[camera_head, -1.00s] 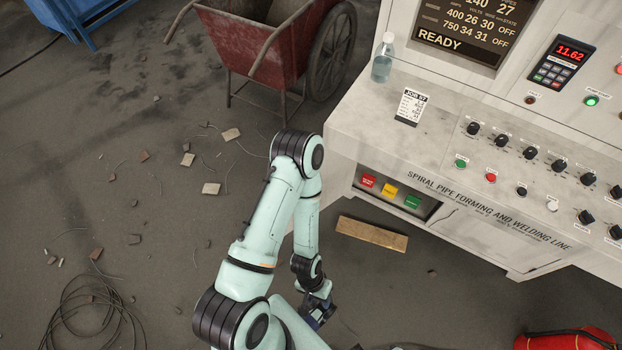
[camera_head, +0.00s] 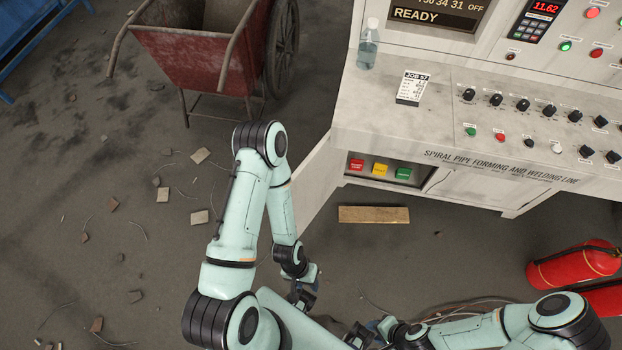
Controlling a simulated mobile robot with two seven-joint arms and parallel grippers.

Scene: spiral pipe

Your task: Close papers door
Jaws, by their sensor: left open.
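The papers door (camera_head: 316,181) is a pale panel standing open at the left end of the console's low compartment, partly behind my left arm. The compartment (camera_head: 349,167) is uncovered and shows a red binder (camera_head: 356,165), a yellow binder (camera_head: 380,169) and a green binder (camera_head: 403,173). My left gripper (camera_head: 303,298) is open, below the door in the picture and apart from it; its fingers are small and dark. My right gripper (camera_head: 360,335) is at the bottom edge, partly cut off, and its jaw state is unclear.
The control console (camera_head: 480,170) fills the upper right, with a bottle (camera_head: 368,48) on its ledge. A wooden plank (camera_head: 373,214) lies on the floor before the compartment. A red cart (camera_head: 195,62) stands upper left. Red fire extinguishers (camera_head: 572,266) lie at right. Debris litters the left floor.

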